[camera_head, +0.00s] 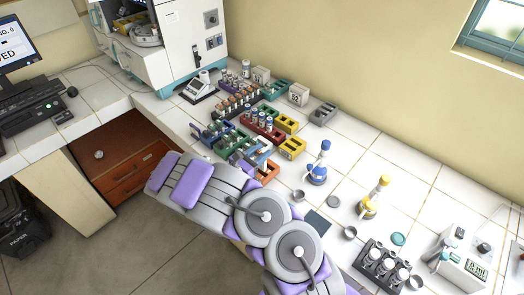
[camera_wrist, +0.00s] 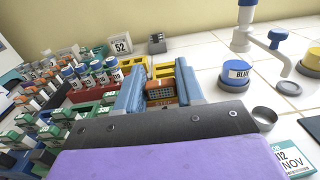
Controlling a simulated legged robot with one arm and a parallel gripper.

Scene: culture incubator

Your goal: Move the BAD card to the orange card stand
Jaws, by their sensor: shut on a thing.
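In the wrist view my gripper (camera_wrist: 158,82) points ahead, its two blue fingers either side of a small orange piece (camera_wrist: 159,87). This looks like a card or block with a dark patterned patch. I cannot read the word BAD on it, and my dark gripper plate hides its lower part. In the head view my gripper (camera_head: 256,157) is low over the counter, at the near end of the coloured racks. An orange stand (camera_head: 269,174) shows right beside it, partly hidden by my arm. I cannot tell whether the held piece touches the stand.
Coloured racks with tubes and bottles (camera_head: 240,110) crowd the left. Yellow stands (camera_head: 292,147) lie just beyond my gripper. A blue-topped dispenser (camera_head: 318,172) and a yellow one (camera_head: 371,203) stand to the right. A teal-edged card (camera_wrist: 292,160) marked NOV lies at the lower right.

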